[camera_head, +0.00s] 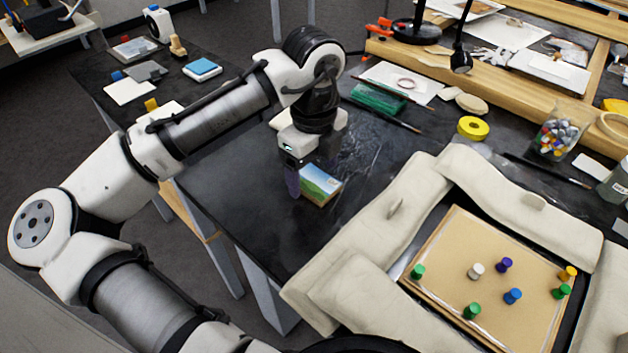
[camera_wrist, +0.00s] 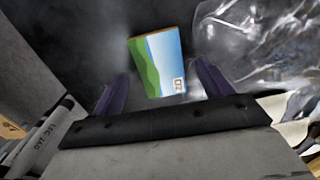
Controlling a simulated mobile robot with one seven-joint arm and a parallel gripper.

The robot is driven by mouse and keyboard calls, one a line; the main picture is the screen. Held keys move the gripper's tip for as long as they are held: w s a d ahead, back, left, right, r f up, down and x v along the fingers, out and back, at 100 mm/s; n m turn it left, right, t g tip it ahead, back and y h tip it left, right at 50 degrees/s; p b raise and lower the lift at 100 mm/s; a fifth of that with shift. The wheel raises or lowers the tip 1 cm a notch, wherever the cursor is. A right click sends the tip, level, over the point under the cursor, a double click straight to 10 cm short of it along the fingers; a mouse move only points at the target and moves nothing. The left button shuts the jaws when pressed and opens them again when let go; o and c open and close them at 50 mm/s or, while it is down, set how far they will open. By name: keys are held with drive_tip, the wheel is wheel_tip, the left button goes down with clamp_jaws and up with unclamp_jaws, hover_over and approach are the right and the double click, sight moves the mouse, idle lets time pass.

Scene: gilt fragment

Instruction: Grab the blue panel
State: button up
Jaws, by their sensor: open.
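A small painted panel with blue sky and green land (camera_head: 321,184) lies on the dark table, below and just beyond my gripper. It also shows in the wrist view (camera_wrist: 156,62), slightly tilted, with a small marked label at its lower right corner. My gripper (camera_wrist: 161,80) is open, with one purple finger on either side of the panel's lower end in that view. I see no contact between fingers and panel; the exact height gap cannot be told. In the head view one purple finger of my gripper (camera_head: 308,182) shows left of the panel; the other is mostly hidden.
Crumpled clear plastic (camera_wrist: 265,40) lies right of the panel in the wrist view. Padded beige cushions (camera_head: 385,225) surround a tan board (camera_head: 490,262) with several coloured pegs. A green box (camera_head: 378,98), yellow tape (camera_head: 473,128) and a jar (camera_head: 557,138) stand farther back. The table's left edge is near.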

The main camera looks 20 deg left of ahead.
drive_tip(key=shift+f, duration=0.85)
drive_tip(key=shift+c, duration=0.5)
drive_tip(key=c, duration=1)
drive_tip(key=shift+r, duration=0.1)
